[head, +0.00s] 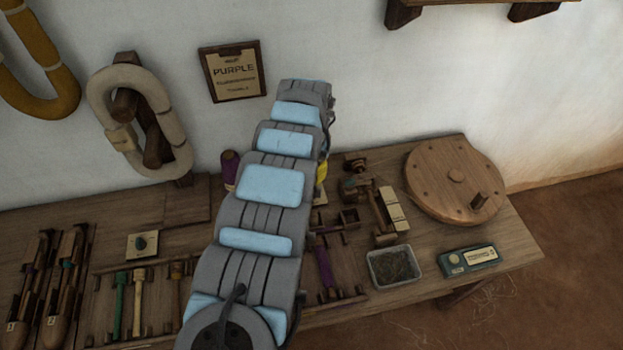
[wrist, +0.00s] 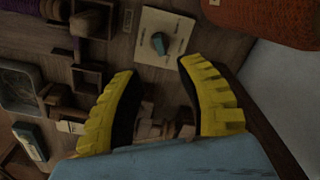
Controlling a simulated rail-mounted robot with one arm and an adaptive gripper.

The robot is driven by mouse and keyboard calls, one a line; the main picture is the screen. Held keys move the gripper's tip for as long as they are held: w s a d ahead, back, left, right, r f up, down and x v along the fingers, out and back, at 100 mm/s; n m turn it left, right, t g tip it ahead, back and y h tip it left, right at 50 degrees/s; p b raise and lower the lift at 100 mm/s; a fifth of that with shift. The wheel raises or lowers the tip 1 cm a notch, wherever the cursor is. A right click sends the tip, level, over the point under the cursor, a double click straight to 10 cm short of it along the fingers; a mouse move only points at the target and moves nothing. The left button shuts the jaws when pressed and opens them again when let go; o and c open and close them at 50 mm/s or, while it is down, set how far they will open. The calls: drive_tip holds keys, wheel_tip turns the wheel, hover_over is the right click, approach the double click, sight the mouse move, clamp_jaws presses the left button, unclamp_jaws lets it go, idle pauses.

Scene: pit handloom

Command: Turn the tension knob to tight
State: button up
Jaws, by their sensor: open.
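In the wrist view, a small dark teal knob (wrist: 159,43) sits on a square cream plate (wrist: 178,29) with dark marks around it. The plate lies on the wooden bench, beyond the fingertips of my gripper (wrist: 158,72). My gripper is open, with two yellow ribbed fingers apart and nothing held. The knob lies ahead of the gap between them, not touched. In the head view, a cream plate with a dark knob (head: 141,243) lies on the bench left of my arm; I cannot tell if it is the same one. My arm hides the middle of the bench there.
A metal tray (head: 394,266), a teal labelled box (head: 470,261) and a round wooden wheel (head: 455,179) are at the bench's right. Wooden parts and a purple spool (head: 230,168) are near my arm. In the wrist view, an orange object (wrist: 266,15) is right of the plate.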

drive_tip(key=shift+r, duration=1.35)
drive_tip(key=shift+w+d, duration=0.1)
